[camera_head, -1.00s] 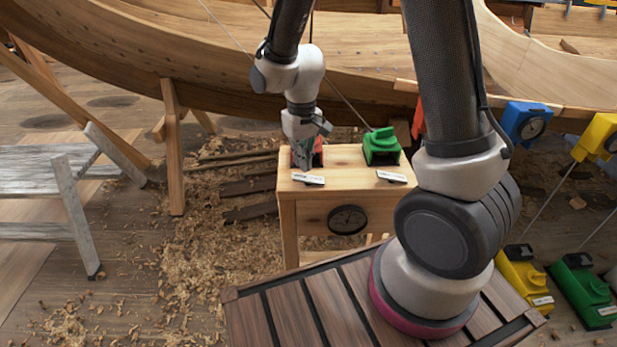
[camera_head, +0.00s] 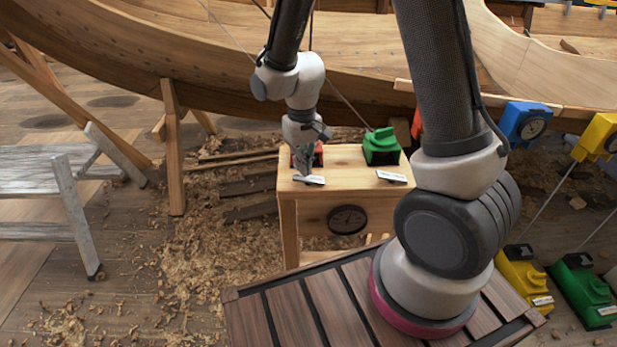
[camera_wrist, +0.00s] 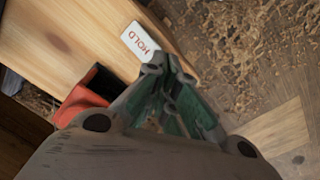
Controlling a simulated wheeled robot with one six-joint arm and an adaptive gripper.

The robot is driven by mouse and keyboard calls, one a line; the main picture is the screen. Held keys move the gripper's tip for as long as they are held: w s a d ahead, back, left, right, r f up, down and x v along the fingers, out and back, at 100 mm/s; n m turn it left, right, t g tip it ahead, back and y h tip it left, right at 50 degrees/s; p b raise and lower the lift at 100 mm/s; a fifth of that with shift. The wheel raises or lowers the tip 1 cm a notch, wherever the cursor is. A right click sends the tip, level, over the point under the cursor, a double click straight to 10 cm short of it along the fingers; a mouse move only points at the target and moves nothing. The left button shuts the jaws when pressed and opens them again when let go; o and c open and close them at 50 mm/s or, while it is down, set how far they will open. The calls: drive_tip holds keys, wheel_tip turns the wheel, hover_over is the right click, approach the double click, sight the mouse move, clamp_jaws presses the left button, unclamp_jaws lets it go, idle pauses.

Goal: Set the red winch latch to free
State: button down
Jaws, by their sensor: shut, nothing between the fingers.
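The red winch (camera_head: 318,156) sits on the left of a small wooden stand, mostly hidden behind my gripper in the head view. In the wrist view its red housing (camera_wrist: 82,103) shows at the lower left, with a dark gap beside it. A white label reading HOLD (camera_wrist: 141,42) lies on the wood just ahead of my fingertips; it also shows in the head view (camera_head: 309,180). My gripper (camera_head: 303,168) is shut and empty, pointing down in front of the winch. Its fingertips (camera_wrist: 168,66) are close to the label; I cannot tell whether they touch. The latch lever cannot be made out.
A green winch (camera_head: 381,148) with its own label (camera_head: 391,177) stands to the right on the same stand (camera_head: 345,160). The wooden hull (camera_head: 230,90) rises behind. Shavings cover the floor at left.

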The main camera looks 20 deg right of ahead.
drive_tip(key=shift+f, duration=1.25)
idle(0.3)
drive_tip(key=shift+r, duration=3.55)
drive_tip(key=s+d+r+m+t, duration=0.1)
drive_tip(key=s+d+r+t, duration=0.1)
drive_tip(key=s+d+r, duration=0.5)
drive_tip(key=s+d+r+m+t, duration=0.1)
drive_tip(key=s+d+r+t, duration=0.1)
drive_tip(key=s+d+r, duration=0.6)
drive_tip(key=s+r, duration=0.4)
drive_tip(key=r, duration=0.1)
